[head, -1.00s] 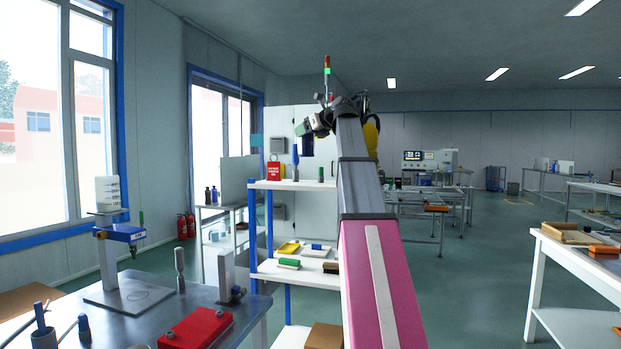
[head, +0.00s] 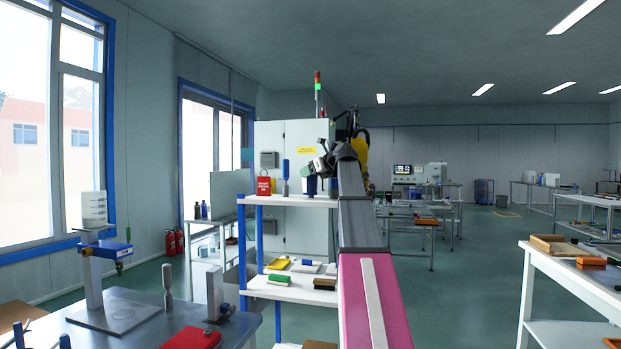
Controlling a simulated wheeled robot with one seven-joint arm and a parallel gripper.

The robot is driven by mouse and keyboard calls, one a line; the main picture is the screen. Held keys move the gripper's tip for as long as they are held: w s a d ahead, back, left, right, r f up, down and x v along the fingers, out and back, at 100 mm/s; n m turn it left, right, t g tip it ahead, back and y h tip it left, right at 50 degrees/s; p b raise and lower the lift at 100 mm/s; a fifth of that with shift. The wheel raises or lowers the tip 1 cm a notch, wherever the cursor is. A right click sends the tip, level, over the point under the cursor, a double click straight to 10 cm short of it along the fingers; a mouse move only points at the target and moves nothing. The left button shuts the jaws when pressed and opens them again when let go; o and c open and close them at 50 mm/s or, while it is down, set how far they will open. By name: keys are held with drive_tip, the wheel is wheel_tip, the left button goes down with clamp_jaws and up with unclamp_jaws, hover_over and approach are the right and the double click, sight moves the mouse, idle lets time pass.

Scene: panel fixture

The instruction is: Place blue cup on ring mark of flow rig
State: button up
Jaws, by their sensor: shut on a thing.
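My gripper (head: 312,171) is shut on the dark blue cup (head: 311,186), which hangs below the fingers and shows small. The cup appears near the white top shelf; I cannot tell whether it touches it. The flow rig (head: 93,275) stands on the metal bench at the lower left. It has an upright post, a blue arm with a dark nozzle and a white graduated vessel on top. The ring mark (head: 122,313) is a thin circle on its base plate, below the nozzle, with nothing on it. My gripper is far to the right of and beyond the rig.
The white shelf unit (head: 290,201) holds a red tag (head: 264,186) and a blue-handled tool (head: 285,176) close to the cup. A grey upright tool (head: 167,290), a grey block (head: 214,290) and a red box (head: 192,339) stand right of the rig on the bench.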

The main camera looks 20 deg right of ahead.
drive_tip(key=shift+f, duration=0.75)
drive_tip(key=o, duration=0.9)
drive_tip(key=shift+f, duration=0.1)
